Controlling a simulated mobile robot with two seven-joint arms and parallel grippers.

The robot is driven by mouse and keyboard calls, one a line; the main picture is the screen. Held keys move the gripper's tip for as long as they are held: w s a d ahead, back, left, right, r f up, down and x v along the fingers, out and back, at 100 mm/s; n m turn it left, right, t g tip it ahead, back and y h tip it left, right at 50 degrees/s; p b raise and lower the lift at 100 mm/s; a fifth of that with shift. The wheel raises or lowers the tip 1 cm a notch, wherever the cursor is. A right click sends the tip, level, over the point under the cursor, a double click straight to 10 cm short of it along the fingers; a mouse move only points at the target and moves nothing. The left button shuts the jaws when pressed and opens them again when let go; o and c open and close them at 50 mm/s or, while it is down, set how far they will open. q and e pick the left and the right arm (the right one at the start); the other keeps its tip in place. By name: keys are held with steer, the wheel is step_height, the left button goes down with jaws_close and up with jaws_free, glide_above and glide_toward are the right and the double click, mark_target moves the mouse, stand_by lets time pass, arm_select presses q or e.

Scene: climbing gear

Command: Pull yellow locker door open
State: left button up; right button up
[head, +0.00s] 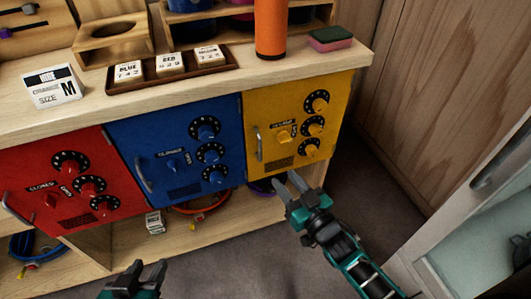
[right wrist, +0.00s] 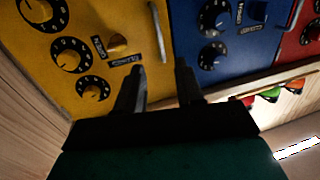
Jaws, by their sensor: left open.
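The yellow locker door (head: 292,102) is at the right of the locker row in the head view and looks shut. It has a metal handle (head: 259,143) along its left edge, black dials with yellow knobs and a yellow latch knob (head: 284,135). In the right wrist view the yellow door (right wrist: 100,20) fills the upper left, with its handle (right wrist: 159,32) beyond the fingertips. My right gripper (head: 288,186) is open and empty, just below the door's lower edge and apart from the handle. My left gripper (head: 138,270) is open and empty at the bottom, away from the lockers.
The blue locker door (head: 180,125) and red locker door (head: 100,160) stand to the left. The wooden worktop (head: 290,75) above holds a tray of number blocks (head: 170,72), an orange bottle (head: 271,28) and a sponge (head: 330,37). A glass-fronted cabinet (head: 485,210) stands at right.

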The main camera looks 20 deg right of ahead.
steer(key=b+x, duration=0.2)
steer(key=x, duration=0.8)
steer(key=shift+w, duration=0.35)
steer(key=shift+a, duration=0.1)
steer(key=shift+c, duration=0.4)
steer(key=shift+c, duration=1.4)
jaws_close()
